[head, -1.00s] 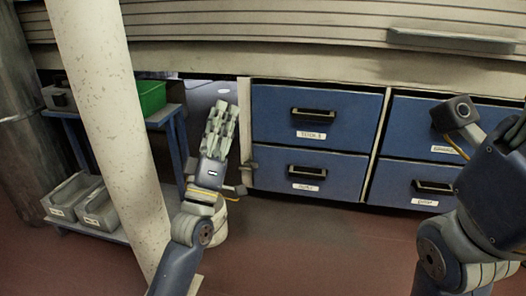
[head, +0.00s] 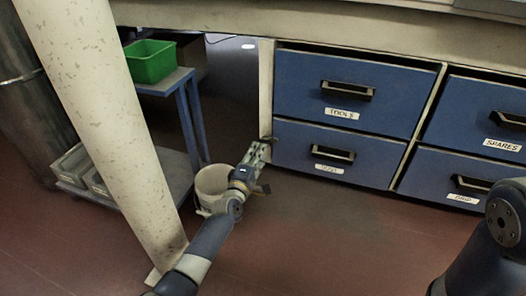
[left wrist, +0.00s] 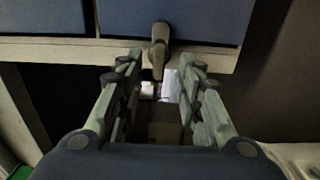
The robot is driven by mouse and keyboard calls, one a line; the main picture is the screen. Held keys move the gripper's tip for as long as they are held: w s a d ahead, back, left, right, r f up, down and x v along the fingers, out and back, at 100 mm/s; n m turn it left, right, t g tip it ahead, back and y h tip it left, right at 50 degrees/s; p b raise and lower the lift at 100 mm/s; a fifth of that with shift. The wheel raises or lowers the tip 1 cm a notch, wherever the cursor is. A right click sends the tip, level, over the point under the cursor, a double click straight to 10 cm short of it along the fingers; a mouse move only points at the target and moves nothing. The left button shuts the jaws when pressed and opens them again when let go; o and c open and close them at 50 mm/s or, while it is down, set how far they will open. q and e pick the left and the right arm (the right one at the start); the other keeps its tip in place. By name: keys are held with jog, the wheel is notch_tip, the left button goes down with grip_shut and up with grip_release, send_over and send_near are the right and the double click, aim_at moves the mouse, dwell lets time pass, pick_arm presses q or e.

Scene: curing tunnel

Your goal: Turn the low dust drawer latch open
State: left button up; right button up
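The low dust drawer (head: 370,163) is the blue lower-left drawer, with a dark pull handle and a small white label; it looks closed. Its latch (head: 271,141) is a small dark lever at the drawer's left edge, partly hidden by my gripper. In the left wrist view the latch (left wrist: 159,48) is a grey-brown lever with its end towards the gripper. My left gripper (head: 258,150) is at the latch. In the left wrist view the left gripper (left wrist: 157,62) is open, fingers on either side of the latch, with gaps visible. My right gripper is out of view.
A pale slanted post (head: 95,110) stands left of my left arm. A white bucket (head: 211,184) is on the floor close beside the left gripper. A blue cart (head: 190,115) carries a green bin (head: 152,66). The floor in front of the drawers is clear.

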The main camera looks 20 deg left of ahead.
aim_at(267, 142)
pick_arm(q)
jog(key=shift+w+d+b, duration=0.1)
jog(key=shift+w+b, duration=1.1)
jog(key=shift+w, duration=1.25)
jog(key=shift+c, duration=0.3)
grip_shut()
